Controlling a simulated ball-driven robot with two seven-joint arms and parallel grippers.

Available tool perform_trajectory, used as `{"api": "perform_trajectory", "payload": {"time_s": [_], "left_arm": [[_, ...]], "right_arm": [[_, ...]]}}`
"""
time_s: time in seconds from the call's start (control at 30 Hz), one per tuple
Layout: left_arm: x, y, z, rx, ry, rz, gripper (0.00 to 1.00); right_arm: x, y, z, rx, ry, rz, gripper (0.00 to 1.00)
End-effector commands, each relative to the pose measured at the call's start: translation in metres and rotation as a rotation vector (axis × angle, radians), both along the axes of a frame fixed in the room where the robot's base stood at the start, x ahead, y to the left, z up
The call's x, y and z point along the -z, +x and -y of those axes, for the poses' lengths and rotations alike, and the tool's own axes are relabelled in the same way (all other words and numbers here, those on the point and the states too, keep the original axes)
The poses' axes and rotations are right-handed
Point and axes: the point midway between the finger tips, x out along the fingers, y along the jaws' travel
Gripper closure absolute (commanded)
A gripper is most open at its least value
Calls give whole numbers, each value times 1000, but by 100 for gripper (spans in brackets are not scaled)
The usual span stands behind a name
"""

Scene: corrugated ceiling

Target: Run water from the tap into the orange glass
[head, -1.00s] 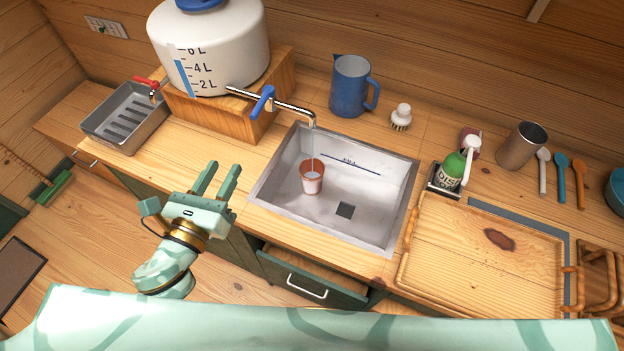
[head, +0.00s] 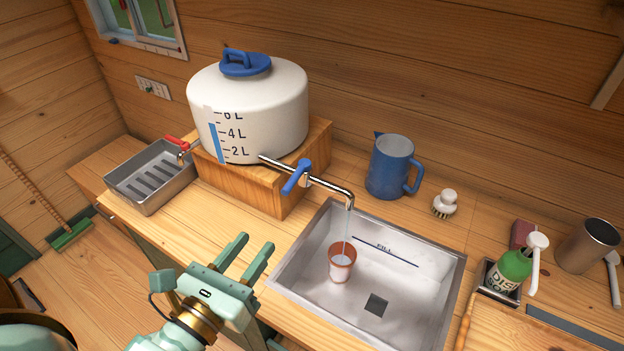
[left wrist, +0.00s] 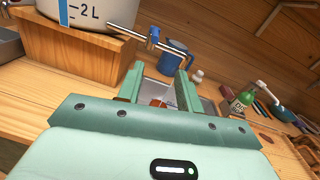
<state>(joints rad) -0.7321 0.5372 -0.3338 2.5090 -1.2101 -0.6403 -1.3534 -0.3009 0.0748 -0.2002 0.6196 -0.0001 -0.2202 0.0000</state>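The orange glass (head: 342,262) stands upright in the sink (head: 420,291), under the tap spout. A thin stream of water runs from the tap (head: 335,187) into it, and a pale surface shows inside its rim. The tap's blue lever (head: 297,178) sits on the pipe from the white water tank (head: 262,112). My left gripper (head: 252,252) is open and empty, left of the sink and apart from the glass and lever. In the left wrist view, a bit of the orange glass (left wrist: 158,103) shows between the open fingers. My right gripper is not in view.
A blue jug (head: 390,166) and a brush (head: 445,203) stand behind the sink. A green soap bottle (head: 512,272) and a steel cup (head: 587,246) are at the right. A grey tray (head: 150,184) under a red-handled tap is at the left. The counter left of the sink is clear.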

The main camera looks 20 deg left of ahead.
Motion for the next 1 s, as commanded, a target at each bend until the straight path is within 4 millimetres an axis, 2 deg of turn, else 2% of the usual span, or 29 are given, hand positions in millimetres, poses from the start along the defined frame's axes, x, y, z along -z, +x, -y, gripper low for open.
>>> {"api": "perform_trajectory", "payload": {"time_s": [0.17,0.27,0.37,0.5,0.8,1.0], "left_arm": [[-4,3,-7,-41,-54,11,64],[-4,12,-8,-41,-60,13,64],[-5,29,-7,-40,-60,16,64],[-7,64,-6,-41,-58,15,64],[-4,135,-4,-40,-58,11,64],[-3,159,-3,-39,-58,8,64]], "right_arm": [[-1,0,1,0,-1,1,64],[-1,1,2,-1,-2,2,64],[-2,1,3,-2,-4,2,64],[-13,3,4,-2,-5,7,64],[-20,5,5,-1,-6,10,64],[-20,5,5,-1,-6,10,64]]}}
